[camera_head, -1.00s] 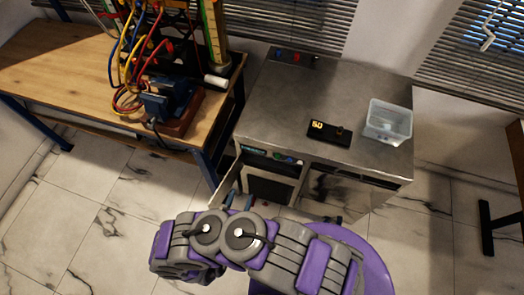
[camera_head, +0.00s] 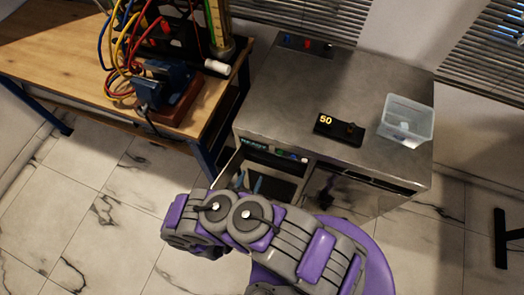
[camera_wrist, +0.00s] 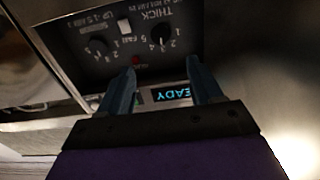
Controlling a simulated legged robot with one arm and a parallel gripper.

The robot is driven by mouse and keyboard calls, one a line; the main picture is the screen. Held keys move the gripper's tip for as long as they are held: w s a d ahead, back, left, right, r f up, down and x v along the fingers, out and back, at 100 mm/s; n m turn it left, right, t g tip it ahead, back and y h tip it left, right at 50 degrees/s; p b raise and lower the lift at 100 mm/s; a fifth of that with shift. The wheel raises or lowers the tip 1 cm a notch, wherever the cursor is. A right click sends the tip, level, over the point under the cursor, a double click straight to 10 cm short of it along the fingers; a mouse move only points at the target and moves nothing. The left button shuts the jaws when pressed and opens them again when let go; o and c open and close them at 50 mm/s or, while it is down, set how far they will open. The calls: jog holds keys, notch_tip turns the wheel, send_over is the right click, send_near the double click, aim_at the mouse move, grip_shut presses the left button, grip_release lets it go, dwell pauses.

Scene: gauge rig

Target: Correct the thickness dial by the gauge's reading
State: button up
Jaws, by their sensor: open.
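The thickness dial (camera_wrist: 160,37) is a dark round knob on a dark panel in the wrist view, under upside-down lettering "THICK" with small numbers around it. I cannot tell its setting for sure. The gauge (camera_head: 339,130) is a black box on the metal cabinet top, with a yellow display reading 50 and a small part standing on its right end. My gripper (camera_wrist: 161,67) is open and empty, its two blue-grey fingers in front of the panel, apart from the dial in the picture. It shows small at the cabinet front in the head view (camera_head: 248,185).
A second knob (camera_wrist: 97,44), a pale switch (camera_wrist: 124,26) and a red light (camera_wrist: 136,60) share the panel. A lit display (camera_wrist: 172,94), partly hidden by a finger, shows "EADY". A clear bin (camera_head: 407,121) stands right of the gauge. A wooden bench (camera_head: 60,65) is left.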

jog(key=x, duration=1.3)
jog(key=shift+w+f+p, duration=0.1)
jog(key=shift+w+p, duration=0.1)
jog(key=shift+p, duration=0.2)
jog(key=shift+c, duration=0.3)
jog(key=c, duration=1)
jog(key=shift+a+n, duration=0.1)
jog(key=shift+n, duration=0.3)
jog(key=n+b, duration=0.1)
jog(key=n, duration=0.1)
jog(key=shift+w+n, duration=0.1)
jog(key=shift+n, duration=0.3)
jog(key=shift+a+n+b, duration=0.15)
jog(key=shift+n+b, duration=0.3)
jog(key=shift+n, duration=1.55)
